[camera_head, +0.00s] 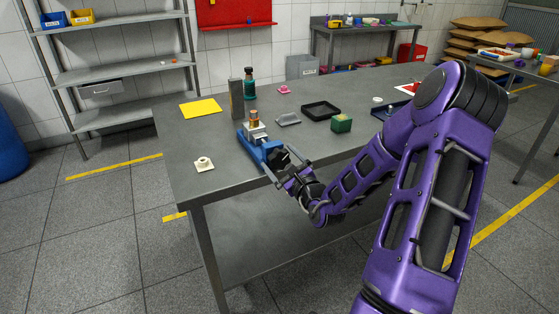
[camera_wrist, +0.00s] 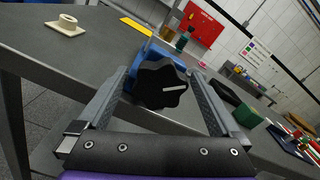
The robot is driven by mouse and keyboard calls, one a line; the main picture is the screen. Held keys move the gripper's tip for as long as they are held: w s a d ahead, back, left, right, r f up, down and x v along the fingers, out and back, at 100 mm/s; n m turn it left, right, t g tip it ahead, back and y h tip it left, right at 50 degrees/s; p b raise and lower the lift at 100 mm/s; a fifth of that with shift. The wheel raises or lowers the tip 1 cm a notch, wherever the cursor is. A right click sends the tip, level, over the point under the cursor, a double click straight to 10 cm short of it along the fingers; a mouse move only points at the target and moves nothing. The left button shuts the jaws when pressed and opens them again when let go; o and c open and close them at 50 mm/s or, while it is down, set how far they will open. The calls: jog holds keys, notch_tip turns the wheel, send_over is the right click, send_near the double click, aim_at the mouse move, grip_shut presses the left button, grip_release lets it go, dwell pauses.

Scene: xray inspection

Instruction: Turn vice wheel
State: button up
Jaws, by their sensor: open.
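The blue vice (camera_head: 259,144) stands at the near edge of the grey table, with a small metal and copper-coloured piece (camera_head: 253,124) at its top. Its wheel is a black lobed knob with a light line on its face, facing me in the wrist view (camera_wrist: 160,85). My gripper (camera_head: 285,172) is at the table's near edge, in front of the vice. In the wrist view its two fingers (camera_wrist: 163,95) are open, one on each side of the wheel. I cannot tell whether either finger touches the wheel. In the head view my gripper partly hides the wheel.
On the table (camera_head: 222,176) are a white flanged piece (camera_head: 204,164), a yellow sheet (camera_head: 200,108), a dark bottle (camera_head: 249,83), a black tray (camera_head: 320,110) and a green box (camera_head: 341,123). The table's front left area is mostly clear. A shelf (camera_head: 120,74) stands behind.

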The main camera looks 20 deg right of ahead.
jog(key=shift+w, duration=0.25)
jog(key=c, duration=1.3)
jog(key=shift+r, duration=0.1)
jog(key=shift+m+p, duration=0.3)
jog(key=shift+p, duration=0.25)
